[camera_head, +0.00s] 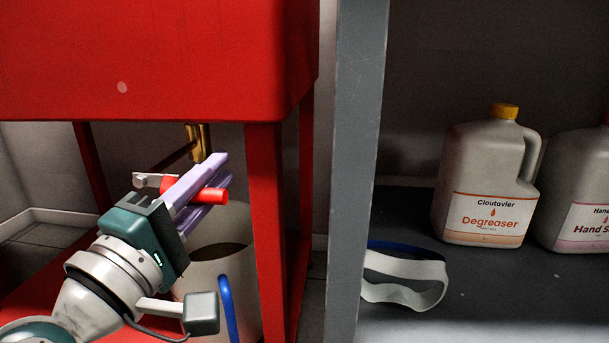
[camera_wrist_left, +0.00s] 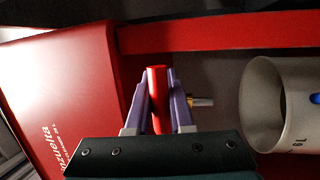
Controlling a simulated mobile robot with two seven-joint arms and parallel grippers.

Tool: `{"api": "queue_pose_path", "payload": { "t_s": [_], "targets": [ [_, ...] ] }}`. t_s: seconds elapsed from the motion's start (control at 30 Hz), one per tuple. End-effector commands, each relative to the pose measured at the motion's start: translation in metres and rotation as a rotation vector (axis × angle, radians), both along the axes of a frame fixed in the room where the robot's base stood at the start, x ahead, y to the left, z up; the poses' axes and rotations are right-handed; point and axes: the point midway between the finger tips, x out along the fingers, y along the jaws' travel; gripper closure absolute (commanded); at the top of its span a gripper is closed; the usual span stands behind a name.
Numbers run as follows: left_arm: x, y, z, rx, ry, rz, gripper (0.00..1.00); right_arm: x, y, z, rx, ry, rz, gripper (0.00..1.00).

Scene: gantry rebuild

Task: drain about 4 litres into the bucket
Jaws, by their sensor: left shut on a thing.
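A red tank (camera_head: 150,60) on red legs has a brass drain valve (camera_head: 197,140) under it. My left gripper (camera_head: 212,178), with purple fingers, is shut on the red valve handle (camera_head: 215,195). In the left wrist view the same handle (camera_wrist_left: 157,90) sits between the fingers, with a brass tip (camera_wrist_left: 202,101) beside it. The pale bucket (camera_head: 240,293) with a blue handle stands below, partly hidden by my arm and a red leg; its inside looks brownish. The bucket also shows in the left wrist view (camera_wrist_left: 262,128). No stream is visible. My right gripper is not in view.
A grey upright post (camera_head: 358,170) stands right of the tank. Beyond it, a dark shelf (camera_head: 480,285) holds a degreaser jug (camera_head: 487,180), a second jug (camera_head: 580,195) and a white-and-blue loop (camera_head: 405,275). Red legs (camera_head: 268,230) stand close to the bucket.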

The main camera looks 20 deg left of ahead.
Motion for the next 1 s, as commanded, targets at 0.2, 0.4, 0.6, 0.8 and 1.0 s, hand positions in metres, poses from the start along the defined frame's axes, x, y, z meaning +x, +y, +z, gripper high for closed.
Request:
{"api": "queue_pose_path", "payload": {
  "t_s": [0.2,0.4,0.6,0.8,1.0],
  "targets": [
    [0.0001,0.0001,0.0025,-0.009,-0.006,0.001,1.0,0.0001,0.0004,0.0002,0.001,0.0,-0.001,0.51],
    [0.0002,0.0002,0.0029,-0.009,-0.008,0.002,0.77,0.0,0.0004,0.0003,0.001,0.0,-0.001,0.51],
    [0.0001,0.0001,0.0022,-0.007,-0.006,0.001,0.55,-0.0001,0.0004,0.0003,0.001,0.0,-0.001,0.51],
    [0.0001,0.0001,0.0015,-0.006,-0.004,0.001,0.49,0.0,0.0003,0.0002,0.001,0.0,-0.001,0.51],
    [-0.0071,0.0003,0.0001,-0.005,-0.001,0.002,0.49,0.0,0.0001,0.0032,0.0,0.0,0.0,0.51]
  ]
}}
